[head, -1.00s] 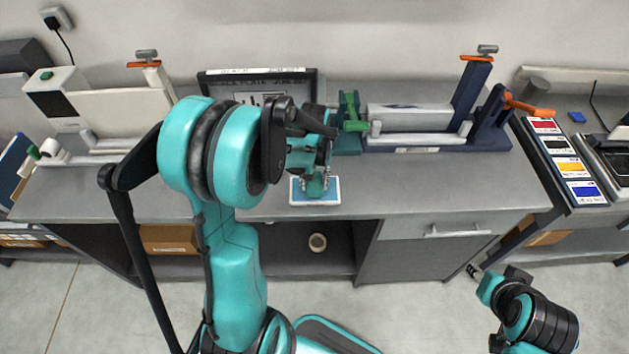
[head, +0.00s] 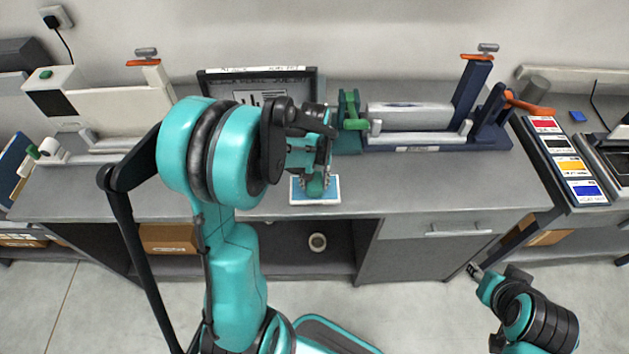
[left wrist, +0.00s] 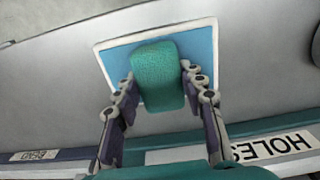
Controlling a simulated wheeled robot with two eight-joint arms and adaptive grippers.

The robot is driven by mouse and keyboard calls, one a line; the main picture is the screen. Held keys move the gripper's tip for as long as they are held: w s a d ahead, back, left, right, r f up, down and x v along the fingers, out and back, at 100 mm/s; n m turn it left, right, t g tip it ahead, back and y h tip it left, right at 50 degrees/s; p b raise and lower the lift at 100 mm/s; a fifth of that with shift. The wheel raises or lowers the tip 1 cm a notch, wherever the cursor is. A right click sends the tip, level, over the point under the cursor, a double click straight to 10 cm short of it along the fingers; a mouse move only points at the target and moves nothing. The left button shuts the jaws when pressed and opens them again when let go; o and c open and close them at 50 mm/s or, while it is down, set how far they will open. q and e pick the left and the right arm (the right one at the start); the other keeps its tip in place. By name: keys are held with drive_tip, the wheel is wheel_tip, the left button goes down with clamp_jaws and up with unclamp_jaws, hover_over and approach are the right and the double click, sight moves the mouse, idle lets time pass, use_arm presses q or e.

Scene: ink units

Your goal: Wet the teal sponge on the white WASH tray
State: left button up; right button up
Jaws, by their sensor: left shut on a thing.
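The teal sponge (left wrist: 157,75) is between the fingers of my left gripper (left wrist: 158,88), which is shut on it. In the head view the sponge (head: 315,185) hangs below my left gripper (head: 316,178), partly hidden by it. The white WASH tray (head: 332,201) with its blue inside lies on the grey bench top. The sponge is over the tray, and I cannot tell whether it touches the blue surface. The tray (left wrist: 103,58) also shows behind the sponge in the left wrist view. My right gripper (head: 474,270) is low at the right, in front of the bench and empty; its jaws are too small to judge.
A navy stand with a grey roller (head: 410,116) stands behind and right of the tray. A framed board (head: 260,90) stands behind my left arm. A rack of colour cards (head: 566,165) is at the far right. The bench front between tray and drawer is clear.

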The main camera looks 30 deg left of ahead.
sight(314, 180)
idle(0.5)
use_arm(q)
drive_tip(key=shift+r+p, duration=2.6)
drive_tip(key=shift+r, duration=0.9)
drive_tip(key=shift+f, duration=0.1)
